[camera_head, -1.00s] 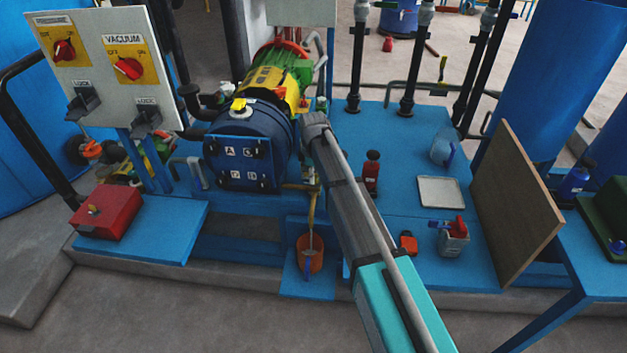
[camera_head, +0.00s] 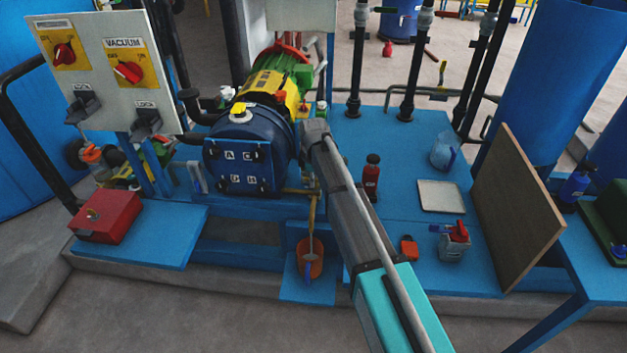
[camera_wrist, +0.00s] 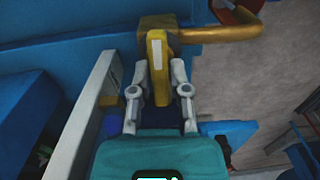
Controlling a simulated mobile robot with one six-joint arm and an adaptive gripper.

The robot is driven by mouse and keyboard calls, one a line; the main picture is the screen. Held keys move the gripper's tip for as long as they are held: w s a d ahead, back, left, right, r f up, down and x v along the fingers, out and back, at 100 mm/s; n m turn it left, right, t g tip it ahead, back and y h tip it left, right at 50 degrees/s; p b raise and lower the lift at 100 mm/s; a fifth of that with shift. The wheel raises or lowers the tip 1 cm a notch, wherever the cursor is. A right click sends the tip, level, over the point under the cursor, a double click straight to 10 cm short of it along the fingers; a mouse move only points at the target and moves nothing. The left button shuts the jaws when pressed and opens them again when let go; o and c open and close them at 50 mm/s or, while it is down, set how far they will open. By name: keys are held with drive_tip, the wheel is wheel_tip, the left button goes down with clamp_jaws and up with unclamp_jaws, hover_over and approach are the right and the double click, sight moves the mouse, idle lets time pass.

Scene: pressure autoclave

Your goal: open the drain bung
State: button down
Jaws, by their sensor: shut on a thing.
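The drain bung shows in the wrist view as a yellow lever-like handle (camera_wrist: 157,52) with a pale stripe, on a yellow drain fitting. My gripper (camera_wrist: 160,82) has a finger on each side of this handle and is shut on it. A yellow pipe (camera_wrist: 222,33) runs right from the fitting. In the head view the yellow drain pipe (camera_head: 312,212) hangs below the dark blue autoclave vessel (camera_head: 236,166). My arm hides the gripper and bung there. An orange bucket (camera_head: 310,268) stands under the pipe.
A red box (camera_head: 108,216) sits on the left blue shelf. In the wrist view a pale bar (camera_wrist: 82,130) runs close left of the gripper.

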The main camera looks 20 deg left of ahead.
drive_tip(key=shift+w+m, duration=0.1)
drive_tip(key=shift+m, duration=1.1)
drive_tip(key=c, duration=0.6)
unclamp_jaws()
